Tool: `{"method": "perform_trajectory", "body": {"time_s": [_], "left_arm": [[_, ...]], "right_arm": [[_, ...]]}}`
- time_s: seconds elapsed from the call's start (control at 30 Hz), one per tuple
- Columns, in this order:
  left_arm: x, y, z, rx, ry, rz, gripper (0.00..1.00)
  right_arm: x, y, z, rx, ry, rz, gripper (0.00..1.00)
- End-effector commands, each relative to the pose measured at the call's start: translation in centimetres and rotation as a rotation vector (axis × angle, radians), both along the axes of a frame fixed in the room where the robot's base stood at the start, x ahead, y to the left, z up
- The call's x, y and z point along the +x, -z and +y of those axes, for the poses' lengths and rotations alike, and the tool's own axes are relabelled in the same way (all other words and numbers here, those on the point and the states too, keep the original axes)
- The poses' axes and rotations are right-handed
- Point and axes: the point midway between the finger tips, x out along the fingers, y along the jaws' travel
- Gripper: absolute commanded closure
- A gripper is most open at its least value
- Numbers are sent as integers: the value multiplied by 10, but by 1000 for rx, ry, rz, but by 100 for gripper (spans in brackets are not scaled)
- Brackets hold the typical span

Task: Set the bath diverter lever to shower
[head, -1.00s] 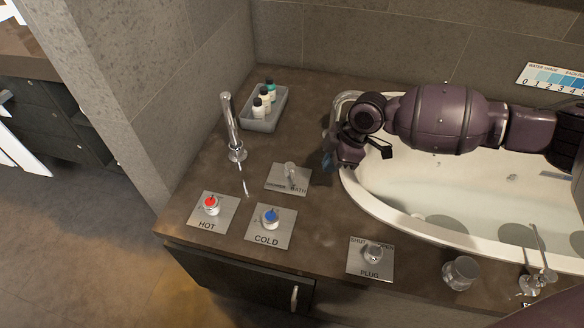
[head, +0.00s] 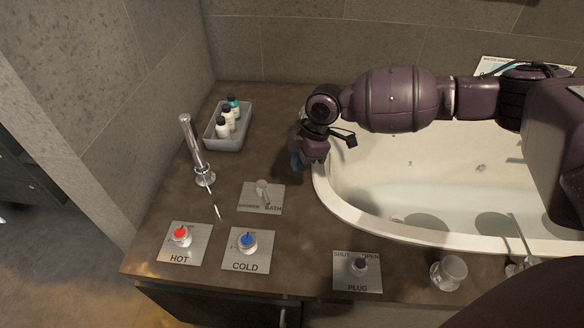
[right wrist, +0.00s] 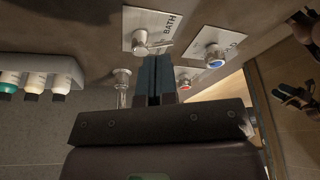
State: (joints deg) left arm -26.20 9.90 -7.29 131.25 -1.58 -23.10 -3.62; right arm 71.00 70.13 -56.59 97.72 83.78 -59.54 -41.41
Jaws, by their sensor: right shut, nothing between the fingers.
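The diverter lever (head: 263,190) is a small metal handle on a square plate (head: 247,205) marked SHOWER at left and BATH at right. In the head view it appears to lean toward the BATH side. The lever also shows in the right wrist view (right wrist: 141,43), its thin arm pointing toward the BATH lettering. My right gripper (head: 298,162) is shut and empty, above the counter at the tub's left rim, right of and beyond the plate, apart from the lever. Its closed fingers (right wrist: 155,78) show in the right wrist view. My left gripper is out of view.
A tall spout (head: 194,150) stands left of the plate. A red HOT knob (head: 180,236), blue COLD knob (head: 247,242) and PLUG knob (head: 359,265) are nearer. A tray (head: 226,142) of bottles is at the back. The bathtub (head: 420,200) lies right; a glass (head: 448,272) stands in front.

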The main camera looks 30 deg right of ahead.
Motion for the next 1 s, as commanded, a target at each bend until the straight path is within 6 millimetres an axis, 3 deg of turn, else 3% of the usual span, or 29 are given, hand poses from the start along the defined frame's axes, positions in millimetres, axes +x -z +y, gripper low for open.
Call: {"method": "perform_trajectory", "body": {"time_s": [0.03,0.1,0.47,0.7,1.0], "left_arm": [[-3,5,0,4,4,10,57],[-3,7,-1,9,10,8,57],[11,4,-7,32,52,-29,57],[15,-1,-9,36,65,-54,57],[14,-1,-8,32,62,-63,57]], "right_arm": [[-2,16,3,1,-2,11,100],[-1,28,7,1,-2,11,100],[2,87,27,1,-2,11,100],[8,86,56,1,-2,3,100],[10,85,65,0,1,1,100]]}}
